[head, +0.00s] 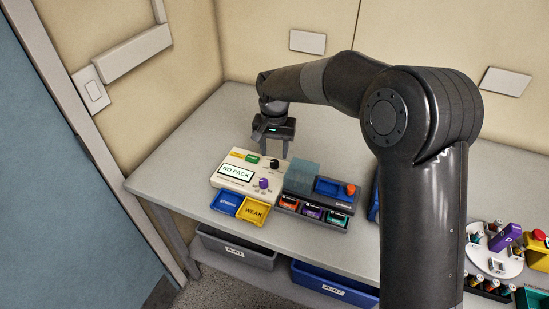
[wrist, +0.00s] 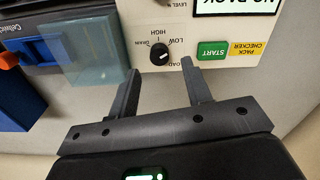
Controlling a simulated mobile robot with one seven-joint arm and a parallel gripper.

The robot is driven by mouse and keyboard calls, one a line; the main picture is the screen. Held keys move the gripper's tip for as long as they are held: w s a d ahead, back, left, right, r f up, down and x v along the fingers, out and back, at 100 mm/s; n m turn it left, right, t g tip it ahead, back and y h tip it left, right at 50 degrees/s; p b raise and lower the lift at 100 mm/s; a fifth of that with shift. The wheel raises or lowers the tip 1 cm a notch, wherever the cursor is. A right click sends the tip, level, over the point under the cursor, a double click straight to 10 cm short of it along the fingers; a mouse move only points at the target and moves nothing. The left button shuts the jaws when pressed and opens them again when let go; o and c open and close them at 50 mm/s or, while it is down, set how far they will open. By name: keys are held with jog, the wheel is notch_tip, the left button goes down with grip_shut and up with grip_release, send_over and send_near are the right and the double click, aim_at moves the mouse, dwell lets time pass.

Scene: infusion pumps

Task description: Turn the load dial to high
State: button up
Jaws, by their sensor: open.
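The load dial (wrist: 159,54) is a small black knob with a white mark, on the cream pack checker (wrist: 205,25). Labels LOW and HIGH are printed beside the knob, upside down in the wrist view; I cannot tell surely which one the mark points to. In the head view the dial (head: 274,164) is at the checker's upper right corner. My gripper (wrist: 160,72) is open and empty, its fingers pointing toward the dial with the knob just beyond the gap between the fingertips. In the head view my gripper (head: 276,148) hangs just behind the dial. I see no contact.
Beside the dial is the green START button (wrist: 213,51). The checker's display (head: 237,172) reads NO PACK, and a purple knob (head: 264,183) sits lower. A translucent teal box (head: 301,177) stands close on the right. Blue STRONG (head: 228,203) and yellow WEAK (head: 253,211) trays lie in front.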

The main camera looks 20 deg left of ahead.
aim_at(275, 161)
jog(key=shift+f, duration=1.95)
jog(key=shift+c, duration=0.5)
grip_shut()
